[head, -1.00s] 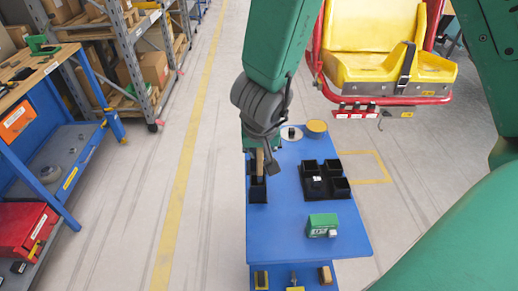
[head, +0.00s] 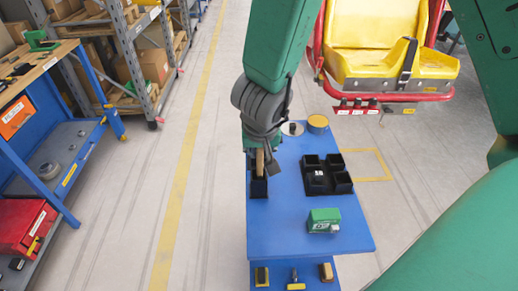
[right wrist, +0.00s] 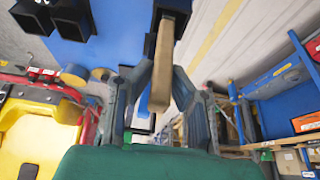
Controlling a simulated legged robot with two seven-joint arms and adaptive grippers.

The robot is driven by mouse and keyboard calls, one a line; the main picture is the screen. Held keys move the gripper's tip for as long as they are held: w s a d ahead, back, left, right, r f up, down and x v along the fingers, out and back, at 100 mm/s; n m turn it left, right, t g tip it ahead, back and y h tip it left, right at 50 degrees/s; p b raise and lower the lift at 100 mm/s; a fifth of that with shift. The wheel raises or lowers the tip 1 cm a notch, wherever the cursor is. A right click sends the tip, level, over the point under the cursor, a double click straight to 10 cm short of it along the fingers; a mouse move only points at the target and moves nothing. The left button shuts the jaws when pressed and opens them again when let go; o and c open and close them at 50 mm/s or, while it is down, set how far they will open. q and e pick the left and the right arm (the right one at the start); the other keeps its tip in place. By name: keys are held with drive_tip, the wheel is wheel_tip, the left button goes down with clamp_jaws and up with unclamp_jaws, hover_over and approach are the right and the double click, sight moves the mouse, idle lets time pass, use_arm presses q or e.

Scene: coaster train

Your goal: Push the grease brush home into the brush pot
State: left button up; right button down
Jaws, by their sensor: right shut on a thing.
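The grease brush, with a pale wooden handle (head: 260,162), stands roughly upright in the black brush pot (head: 259,188) at the left edge of the blue table. My right gripper (head: 262,150) is above the pot, shut on the brush handle. In the right wrist view the handle (right wrist: 160,85) lies between the two fingers (right wrist: 162,72), and its far end runs into the dark pot (right wrist: 152,42). The bristles are hidden, so I cannot tell how deep the brush sits. My left gripper is not in view.
On the blue table (head: 285,225) are a black tray of square cups (head: 341,183), a green-and-white box (head: 323,221), and a yellow-topped tin (head: 317,123). A yellow ride seat (head: 365,50) is behind. A workbench (head: 75,135) stands left across clear floor.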

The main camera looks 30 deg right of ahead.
drive_tip(key=shift+f+b, duration=0.65)
drive_tip(key=shift+f, duration=0.3)
drive_tip(key=c, duration=0.6)
unclamp_jaws()
drive_tip(key=p+v, duration=0.6)
drive_tip(key=v, duration=0.1)
drive_tip(key=shift+p, duration=0.4)
idle(0.6)
